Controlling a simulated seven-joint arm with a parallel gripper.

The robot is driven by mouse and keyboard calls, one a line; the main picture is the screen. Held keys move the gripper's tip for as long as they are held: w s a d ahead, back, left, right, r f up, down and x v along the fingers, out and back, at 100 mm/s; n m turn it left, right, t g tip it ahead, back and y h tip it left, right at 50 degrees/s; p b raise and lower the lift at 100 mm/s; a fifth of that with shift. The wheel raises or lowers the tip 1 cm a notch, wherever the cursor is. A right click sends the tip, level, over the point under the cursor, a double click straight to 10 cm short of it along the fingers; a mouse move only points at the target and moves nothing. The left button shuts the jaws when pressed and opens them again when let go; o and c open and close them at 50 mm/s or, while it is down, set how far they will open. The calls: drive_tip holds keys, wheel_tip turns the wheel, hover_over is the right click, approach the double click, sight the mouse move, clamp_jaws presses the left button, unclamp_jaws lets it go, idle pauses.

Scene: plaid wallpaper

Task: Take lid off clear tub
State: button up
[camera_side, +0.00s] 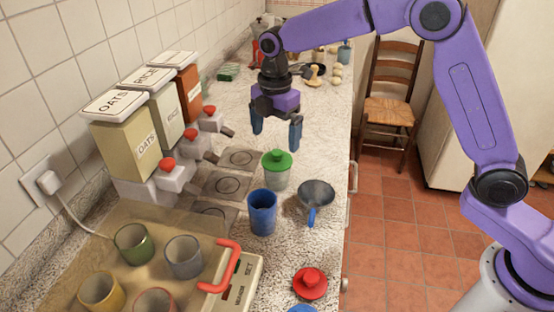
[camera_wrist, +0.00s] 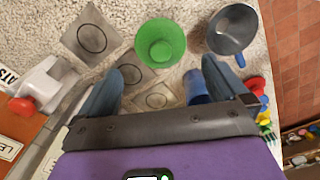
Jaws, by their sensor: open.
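The clear tub (camera_side: 277,180) stands upright on the counter, with a green knobbed lid (camera_side: 277,160) on top of it. In the wrist view the green lid (camera_wrist: 160,43) shows from above, beyond my fingertips and roughly between their lines, and it hides most of the tub. My gripper (camera_side: 276,140) is open and empty, pointing down above the counter. It is apart from the lid and appears higher and farther back in the side view. Its two blue-grey fingers also show in the wrist view (camera_wrist: 162,72).
A blue cup (camera_side: 262,212) and a grey funnel (camera_side: 316,195) stand close to the tub. A red lid (camera_side: 310,283) lies near the front edge. Dispensers (camera_side: 128,150) line the wall at left. A clear-covered box with coloured cups (camera_side: 185,257) fills the near left.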

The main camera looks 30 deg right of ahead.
sight(277, 152)
drive_tip(key=shift+d+f, duration=0.15)
drive_tip(key=shift+f, duration=3.05)
drive_tip(key=shift+c, duration=0.3)
drive_tip(key=c, duration=0.8)
